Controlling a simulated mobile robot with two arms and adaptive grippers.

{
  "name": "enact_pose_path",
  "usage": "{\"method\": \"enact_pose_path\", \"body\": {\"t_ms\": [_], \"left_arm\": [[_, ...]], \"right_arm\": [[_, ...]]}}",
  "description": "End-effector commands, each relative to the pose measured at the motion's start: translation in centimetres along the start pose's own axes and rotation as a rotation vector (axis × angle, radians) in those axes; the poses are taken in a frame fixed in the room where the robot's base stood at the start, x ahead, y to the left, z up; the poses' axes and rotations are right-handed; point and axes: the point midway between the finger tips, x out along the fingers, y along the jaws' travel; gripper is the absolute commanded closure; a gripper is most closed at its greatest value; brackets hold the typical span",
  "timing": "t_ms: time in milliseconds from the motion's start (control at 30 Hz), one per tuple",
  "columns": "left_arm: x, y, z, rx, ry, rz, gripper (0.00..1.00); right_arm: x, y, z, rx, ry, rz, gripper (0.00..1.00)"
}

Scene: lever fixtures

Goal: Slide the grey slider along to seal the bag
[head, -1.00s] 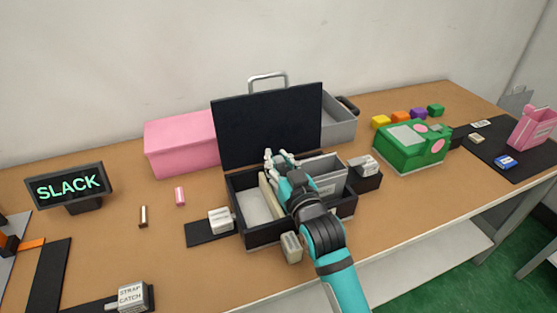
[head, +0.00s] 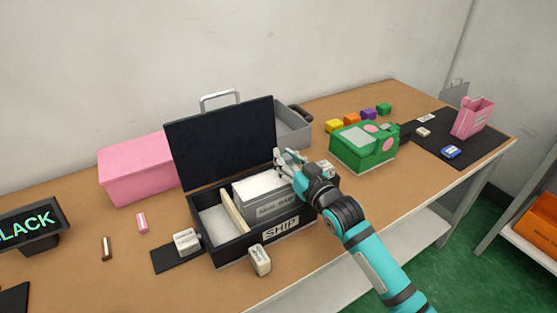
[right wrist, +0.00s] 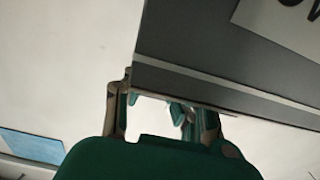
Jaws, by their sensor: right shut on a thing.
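The bag (head: 262,207) is a pale, grey-fronted upright block with a printed label, standing in an open black case (head: 235,257). My right gripper (head: 287,160) is at the bag's right end, its fingers near the top. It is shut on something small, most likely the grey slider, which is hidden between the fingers. In the right wrist view, the gripper fingers (right wrist: 165,115) are beside a dark grey panel (right wrist: 225,70) with a pale label. My left gripper is not in view.
The case's raised black lid (head: 222,142) stands behind the bag. A pink box (head: 135,170) is left, a green box (head: 365,148) right. Lever fixtures stand left (head: 186,241) and in front (head: 260,259) of the case. The front right table is clear.

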Motion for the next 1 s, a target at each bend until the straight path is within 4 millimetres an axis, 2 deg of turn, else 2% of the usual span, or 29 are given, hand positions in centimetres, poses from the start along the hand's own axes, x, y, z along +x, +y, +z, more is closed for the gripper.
{"method": "enact_pose_path", "body": {"t_ms": [100, 133, 333, 667, 767, 1000], "left_arm": [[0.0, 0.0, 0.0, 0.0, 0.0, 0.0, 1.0], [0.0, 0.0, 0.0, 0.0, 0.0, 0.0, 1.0], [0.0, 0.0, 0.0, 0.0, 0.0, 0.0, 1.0], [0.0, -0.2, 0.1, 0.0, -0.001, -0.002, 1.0], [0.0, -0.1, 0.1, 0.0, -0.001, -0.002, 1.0], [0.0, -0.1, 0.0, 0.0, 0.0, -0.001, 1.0]], "right_arm": [[0.0, 0.3, -0.1, -0.006, 0.0, 0.006, 1.0], [0.0, 0.3, -0.1, -0.006, 0.001, 0.006, 0.8], [0.0, 0.2, -0.1, -0.005, 0.001, 0.005, 0.54], [-0.4, 0.1, 0.0, -0.003, -0.001, 0.003, 0.54], [-1.5, 0.2, 0.1, -0.004, -0.002, 0.004, 0.54], [-6.5, 0.2, 0.1, -0.005, -0.002, 0.004, 0.54]]}}
